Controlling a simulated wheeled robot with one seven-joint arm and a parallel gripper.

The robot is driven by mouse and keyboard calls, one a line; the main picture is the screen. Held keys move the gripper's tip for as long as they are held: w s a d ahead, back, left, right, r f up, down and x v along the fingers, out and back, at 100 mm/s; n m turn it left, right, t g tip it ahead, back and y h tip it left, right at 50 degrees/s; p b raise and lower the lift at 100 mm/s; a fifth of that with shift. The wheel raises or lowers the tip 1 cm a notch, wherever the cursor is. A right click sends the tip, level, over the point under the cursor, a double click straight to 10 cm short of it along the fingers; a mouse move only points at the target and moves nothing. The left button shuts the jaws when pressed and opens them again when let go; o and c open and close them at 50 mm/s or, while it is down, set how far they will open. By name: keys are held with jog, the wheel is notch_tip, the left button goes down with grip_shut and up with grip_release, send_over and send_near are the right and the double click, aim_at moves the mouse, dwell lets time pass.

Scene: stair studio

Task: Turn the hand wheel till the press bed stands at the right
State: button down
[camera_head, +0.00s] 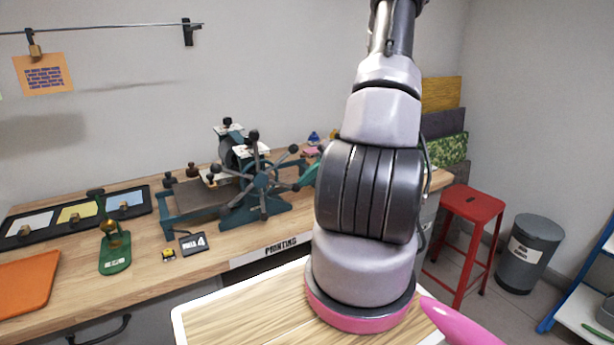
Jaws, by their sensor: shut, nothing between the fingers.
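The press (240,150) is a teal machine with a dark roller on the wooden workbench. The press bed (196,197), a flat grey-brown slab on a teal frame, extends to the left of the roller. My arm rises at the right of the wheel and leaves the top of the picture. It hides what lies behind it, including the bench right of the press. My gripper is not in view.
Left of the press are a black tray (75,216) with coloured cards, a green stand (115,252) and an orange sheet (28,283). A small black sign (193,243) lies before the bed. A red stool (468,235) and grey bin (528,255) stand right.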

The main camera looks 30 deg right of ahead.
jog(key=f, duration=0.1)
jog(key=m+y, duration=0.1)
jog(key=y, duration=0.6)
send_over(285, 224)
jog(key=d, duration=0.3)
jog(key=shift+t, duration=0.3)
notch_tip(285, 224, down, 7)
jog(key=shift+w, duration=0.1)
jog(key=shift+a+f, duration=0.55)
jog(key=shift+a, duration=0.25)
jog(key=shift+a+f, duration=0.5)
jog(key=shift+a, duration=0.25)
